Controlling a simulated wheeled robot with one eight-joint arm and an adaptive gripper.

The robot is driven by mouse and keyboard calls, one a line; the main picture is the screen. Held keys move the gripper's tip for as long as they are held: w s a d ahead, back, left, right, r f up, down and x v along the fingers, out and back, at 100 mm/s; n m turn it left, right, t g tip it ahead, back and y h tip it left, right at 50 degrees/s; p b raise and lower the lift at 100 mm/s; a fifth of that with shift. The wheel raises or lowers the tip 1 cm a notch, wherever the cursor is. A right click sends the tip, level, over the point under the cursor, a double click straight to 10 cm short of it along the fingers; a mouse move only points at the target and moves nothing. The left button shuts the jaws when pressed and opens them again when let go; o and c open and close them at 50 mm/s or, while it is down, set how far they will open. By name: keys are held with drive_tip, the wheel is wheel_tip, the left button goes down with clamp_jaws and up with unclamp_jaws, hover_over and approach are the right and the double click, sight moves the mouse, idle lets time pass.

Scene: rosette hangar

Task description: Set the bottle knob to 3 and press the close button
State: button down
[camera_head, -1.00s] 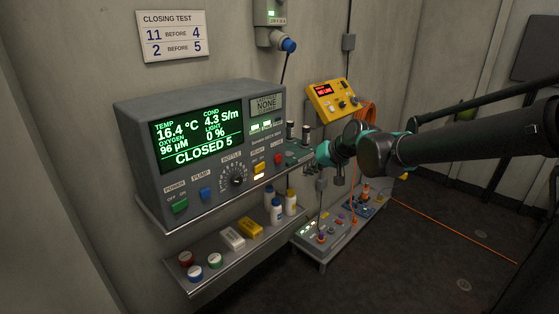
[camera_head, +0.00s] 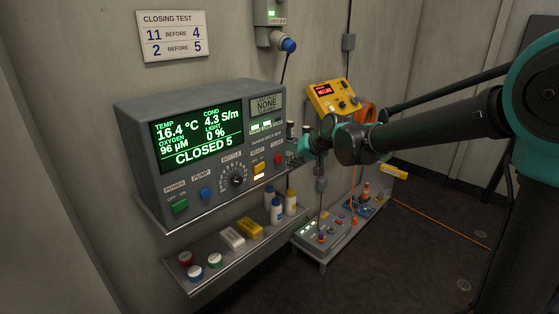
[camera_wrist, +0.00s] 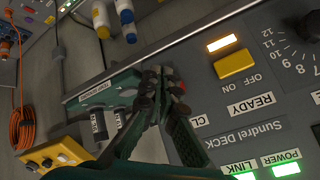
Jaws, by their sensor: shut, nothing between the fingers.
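The bottle knob (camera_head: 238,180) is a black dial on the grey deck unit (camera_head: 150,188); its pointer is too small to read. Its edge and several numbers show at the right of the wrist view (camera_wrist: 311,27). The red close button (camera_head: 277,159) is right of the yellow ready switch (camera_head: 259,168). In the wrist view only a bit of red (camera_wrist: 183,87) shows beside my fingertips, above a half-hidden "CL" label. My gripper (camera_wrist: 160,73) is shut and empty, its tips over the button area; I cannot tell whether they touch it. The display (camera_head: 197,137) reads CLOSED 5.
A wall sign (camera_head: 172,36) reads "Closing test, 11 before 4, 2 before 5". A shelf (camera_head: 215,276) below holds caps, boxes and bottles. A yellow box (camera_head: 333,98) with an orange cable hangs to the right. The floor at right is mostly clear.

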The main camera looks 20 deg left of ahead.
drive_tip(key=shift+w+a, duration=0.35)
drive_tip(key=shift+a, duration=0.55)
drive_tip(key=shift+w+a, duration=0.1)
drive_tip(key=shift+a, duration=0.05)
idle(0.8)
drive_tip(key=shift+w+a, duration=0.1)
drive_tip(key=shift+a, duration=0.15)
drive_tip(key=shift+w+a, duration=0.15)
drive_tip(key=shift+a, duration=0.25)
idle(0.8)
drive_tip(key=shift+d, duration=0.1)
drive_tip(key=shift+s+d, duration=0.35)
drive_tip(key=shift+d, duration=0.35)
drive_tip(key=shift+s+d, duration=0.3)
drive_tip(key=shift+d, duration=0.45)
drive_tip(key=shift+s+d, duration=0.35)
drive_tip(key=shift+d, duration=0.45)
drive_tip(key=shift+s+d, duration=0.3)
drive_tip(key=shift+d, duration=0.45)
drive_tip(key=shift+d, duration=0.1)
